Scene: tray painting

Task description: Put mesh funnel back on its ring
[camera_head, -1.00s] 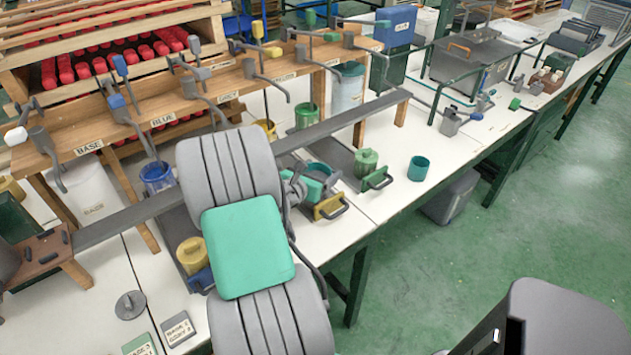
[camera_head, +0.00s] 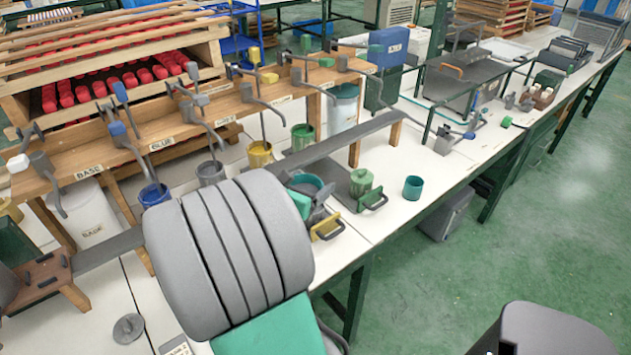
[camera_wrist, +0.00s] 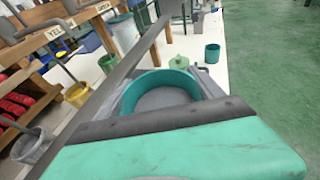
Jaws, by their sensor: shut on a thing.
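The mesh funnel (camera_head: 304,184) shows in the head view as a round teal rim with a grey inside, beyond my arm. In the wrist view the funnel (camera_wrist: 163,92) lies just ahead of my gripper's teal and dark grey body, which hides its near edge. My gripper (camera_head: 316,212) is shut on the funnel at its near side; the fingertips are mostly hidden. The funnel sits above the bench near a yellow handle (camera_head: 327,229). I cannot make out its ring.
A green lidded pot (camera_head: 361,182) and a teal cup (camera_head: 413,187) stand right of the funnel. A long grey bar (camera_head: 340,140) runs behind it. Blue (camera_head: 153,194), grey and yellow pots stand under the wooden rack. White bench is free around the cup.

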